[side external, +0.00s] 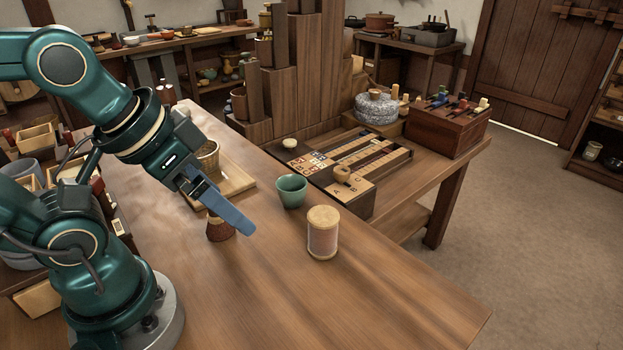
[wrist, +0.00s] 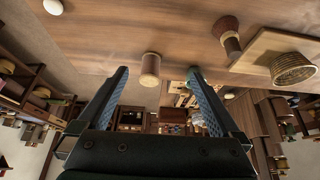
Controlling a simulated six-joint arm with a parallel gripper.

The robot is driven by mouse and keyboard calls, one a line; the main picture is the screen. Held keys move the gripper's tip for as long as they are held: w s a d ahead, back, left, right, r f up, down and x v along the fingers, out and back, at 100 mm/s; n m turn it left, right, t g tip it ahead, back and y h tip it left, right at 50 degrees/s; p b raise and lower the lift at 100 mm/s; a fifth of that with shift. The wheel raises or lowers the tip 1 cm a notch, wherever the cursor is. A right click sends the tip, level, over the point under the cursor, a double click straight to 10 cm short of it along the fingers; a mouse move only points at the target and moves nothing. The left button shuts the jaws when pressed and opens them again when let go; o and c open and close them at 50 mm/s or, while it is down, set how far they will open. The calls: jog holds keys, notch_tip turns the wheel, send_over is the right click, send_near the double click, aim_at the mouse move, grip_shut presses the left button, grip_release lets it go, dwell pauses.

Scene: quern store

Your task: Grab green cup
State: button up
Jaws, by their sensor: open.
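The green cup (side external: 292,190) stands upright on the wooden table in the side view, a small tapered bowl-like cup with an open top. My gripper (side external: 243,226) is above the table to the left of the cup and apart from it. Its long blue fingers slope down to the right. In the wrist view my gripper (wrist: 157,72) shows two fingers spread wide with nothing held between them. A teal patch by the right fingertip there may be the cup, mostly hidden; I cannot tell for certain.
A lidded jar (side external: 323,235) stands right of and nearer than the cup. A brown flared object (side external: 219,231) is partly behind my fingers. A wicker basket (side external: 208,155) sits on a board (side external: 238,181). A lettered wooden tray (side external: 350,193) lies behind. The front right tabletop is clear.

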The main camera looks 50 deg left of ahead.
jog(key=shift+r, duration=2.4)
jog(key=w+a+f+m+y, duration=0.2)
jog(key=w+a+m+y, duration=0.4)
jog(key=a+m, duration=0.55)
jog(key=w+d+r+m+t+y, duration=0.15)
jog(key=w+m+t, duration=0.65)
jog(key=m, duration=1.1)
jog(key=g, duration=0.2)
send_near(296, 184)
jog(key=shift+w+a+r+n, duration=0.1)
jog(key=shift+w+a+n, duration=0.15)
jog(key=shift+w, duration=0.15)
jog(key=shift+w+a+n, duration=0.1)
jog(key=shift+w+a, duration=0.2)
jog(key=shift+w, duration=0.1)
jog(key=shift+f, duration=0.5)
jog(key=shift+x, duration=2.6)
jog(key=shift+d, duration=0.1)
jog(key=c, duration=1.3)
jog(key=shift+r, duration=0.1)
